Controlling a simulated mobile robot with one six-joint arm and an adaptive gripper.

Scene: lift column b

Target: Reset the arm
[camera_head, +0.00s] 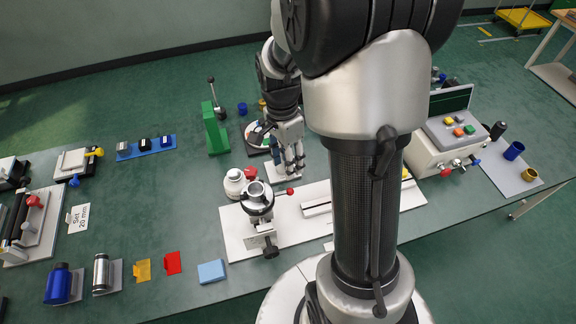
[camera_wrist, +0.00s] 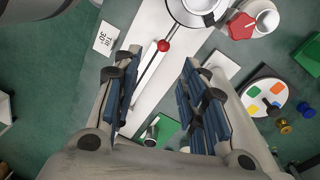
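My gripper (camera_head: 291,160) hangs pointing down over the back of the workbench, left of my column in the head view. In the wrist view my gripper (camera_wrist: 158,68) has its two dark-padded fingers wide apart, with nothing held between them. Below it are a white plate and a lever with a red ball knob (camera_wrist: 163,46). My column hides part of the bench.
A white pot with a red knob (camera_head: 234,183) stands beside the clamp device. A green stand (camera_head: 215,130) and a round disc with coloured patches (camera_wrist: 267,95) are near my gripper. A control box (camera_head: 445,140) stands at right. The bench's left middle has free room.

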